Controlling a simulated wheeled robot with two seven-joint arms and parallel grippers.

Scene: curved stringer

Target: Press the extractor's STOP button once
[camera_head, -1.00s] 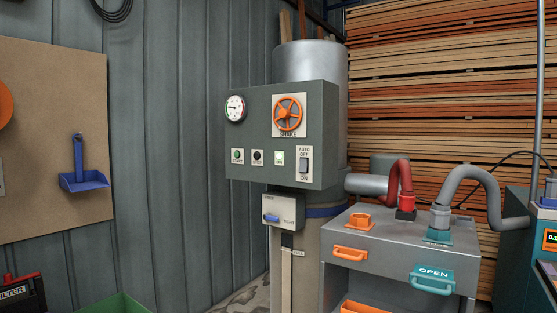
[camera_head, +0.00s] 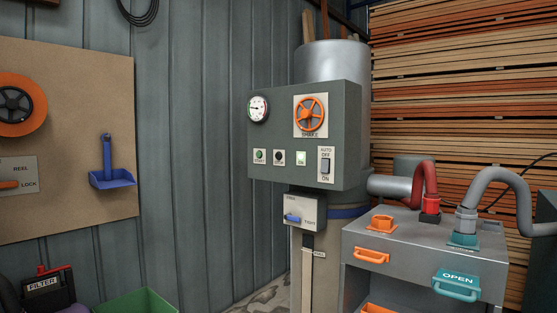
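The extractor's grey control box (camera_head: 305,135) is mounted on the front of a metal cylinder (camera_head: 332,62). The STOP button (camera_head: 279,157) is a black round button on a small white plate in the box's lower row. The green START button (camera_head: 260,156) is just left of it. Neither of my grippers shows in the head view, and nothing covers the button.
The box also carries a gauge (camera_head: 258,109), an orange wheel (camera_head: 310,115) and an AUTO/OFF/ON switch (camera_head: 325,165). A grey cabinet (camera_head: 415,235) with hoses stands at right. A green bin (camera_head: 137,302) is at the bottom.

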